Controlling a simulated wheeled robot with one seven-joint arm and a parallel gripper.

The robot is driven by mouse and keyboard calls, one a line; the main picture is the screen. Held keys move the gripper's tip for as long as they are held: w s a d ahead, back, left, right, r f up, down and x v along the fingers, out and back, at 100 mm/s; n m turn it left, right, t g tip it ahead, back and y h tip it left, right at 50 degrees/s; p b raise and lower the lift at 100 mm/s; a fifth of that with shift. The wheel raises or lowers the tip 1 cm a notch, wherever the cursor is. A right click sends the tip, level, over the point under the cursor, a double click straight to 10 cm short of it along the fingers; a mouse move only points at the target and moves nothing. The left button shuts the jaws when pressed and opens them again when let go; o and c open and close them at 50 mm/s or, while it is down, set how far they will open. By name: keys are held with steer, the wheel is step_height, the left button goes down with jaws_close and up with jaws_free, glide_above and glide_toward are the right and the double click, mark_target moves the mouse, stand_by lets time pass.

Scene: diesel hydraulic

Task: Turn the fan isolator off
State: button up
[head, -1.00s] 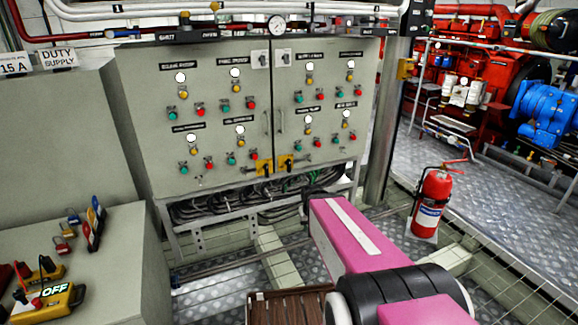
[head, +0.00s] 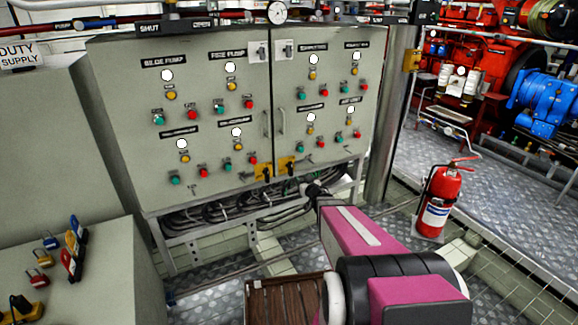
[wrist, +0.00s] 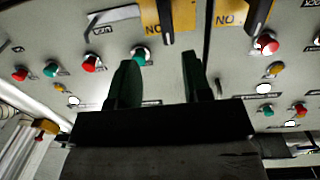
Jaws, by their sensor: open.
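Two yellow plates with black handles sit side by side at the bottom of the grey cabinet: a left isolator (head: 264,173) and a right isolator (head: 287,166). I cannot read which is the fan isolator. In the wrist view, which looks inverted, the plates (wrist: 151,22) and (wrist: 229,14) show upside-down "ON" lettering, with the handles roughly upright in the picture. My gripper (head: 316,190) is just below and right of the plates in the head view. In the wrist view its fingers (wrist: 161,78) are apart and empty, with the handles beyond their tips, seemingly not touching.
The cabinet front (head: 220,130) carries several push buttons and lamps close around the isolators. Cables (head: 235,212) hang beneath it. A fire extinguisher (head: 437,204) stands at right. A bench with padlocks (head: 50,241) is at left. The walkway floor at right looks fairly clear.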

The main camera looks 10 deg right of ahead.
mark_target(292, 169)
steer(key=shift+n+y, duration=0.3)
steer(key=shift+y, duration=0.2)
steer(key=x, duration=1.1)
steer(key=shift+w+a, duration=0.2)
steer(key=shift+a, duration=0.05)
jaws_close()
